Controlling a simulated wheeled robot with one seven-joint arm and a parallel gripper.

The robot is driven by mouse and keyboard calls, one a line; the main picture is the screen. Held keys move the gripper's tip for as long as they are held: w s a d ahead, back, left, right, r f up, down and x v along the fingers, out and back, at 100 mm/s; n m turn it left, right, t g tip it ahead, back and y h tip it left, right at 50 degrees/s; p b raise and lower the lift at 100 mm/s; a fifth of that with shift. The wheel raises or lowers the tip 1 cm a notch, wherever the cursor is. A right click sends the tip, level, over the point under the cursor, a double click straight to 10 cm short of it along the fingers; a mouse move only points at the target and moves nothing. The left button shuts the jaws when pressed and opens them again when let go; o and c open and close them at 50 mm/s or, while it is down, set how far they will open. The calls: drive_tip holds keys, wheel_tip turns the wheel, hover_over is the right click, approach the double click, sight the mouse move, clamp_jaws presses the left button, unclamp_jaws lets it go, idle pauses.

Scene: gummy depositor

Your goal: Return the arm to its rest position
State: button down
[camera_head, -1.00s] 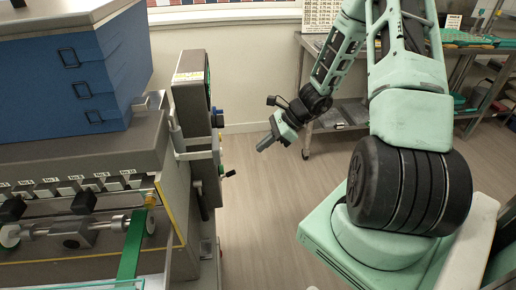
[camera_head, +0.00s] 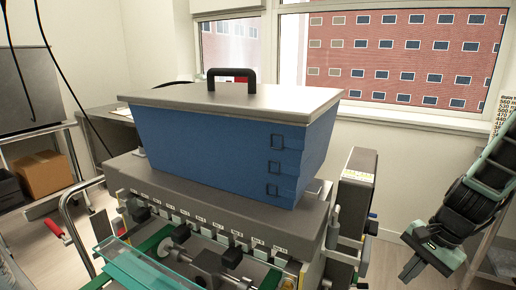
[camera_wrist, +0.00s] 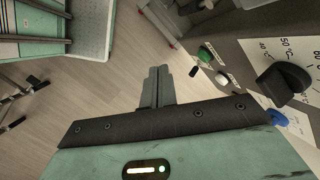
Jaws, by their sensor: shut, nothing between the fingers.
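My gripper (camera_head: 411,268) is at the lower right in the head view, to the right of the depositor machine (camera_head: 225,215) and apart from it. Its arm comes in from the right edge. In the wrist view my gripper (camera_wrist: 157,84) shows its two fingers together, empty, over the wooden floor. Most of my arm is outside the head view.
The machine's control panel (camera_wrist: 290,65), with a black knob (camera_wrist: 286,82) and a green button (camera_wrist: 206,52), is close on the right in the wrist view. A blue hopper (camera_head: 220,145) tops the machine. A cardboard box (camera_head: 43,173) is at left. Floor is clear below my gripper.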

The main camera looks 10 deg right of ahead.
drive_tip(key=s+a+r+n+t+h, duration=0.1)
drive_tip(key=s+a+r+n+h, duration=0.15)
drive_tip(key=r+n, duration=0.35)
drive_tip(key=s+a+r+n+t+h, duration=0.1)
drive_tip(key=a+r+n+h, duration=0.15)
drive_tip(key=n, duration=0.45)
drive_tip(key=s+a+r+n+g+p, duration=0.1)
drive_tip(key=s+a+r+n, duration=0.1)
drive_tip(key=s+a, duration=0.4)
drive_tip(key=s+a+r+n+g+y+p, duration=0.1)
drive_tip(key=s+a+r+n, duration=0.2)
drive_tip(key=a, duration=0.9)
drive_tip(key=s+n, duration=0.2)
drive_tip(key=s, duration=0.2)
drive_tip(key=shift+s+a+g+y, duration=0.15)
drive_tip(key=shift+a+g+y, duration=0.15)
drive_tip(key=shift+g, duration=0.1)
idle(4.1)
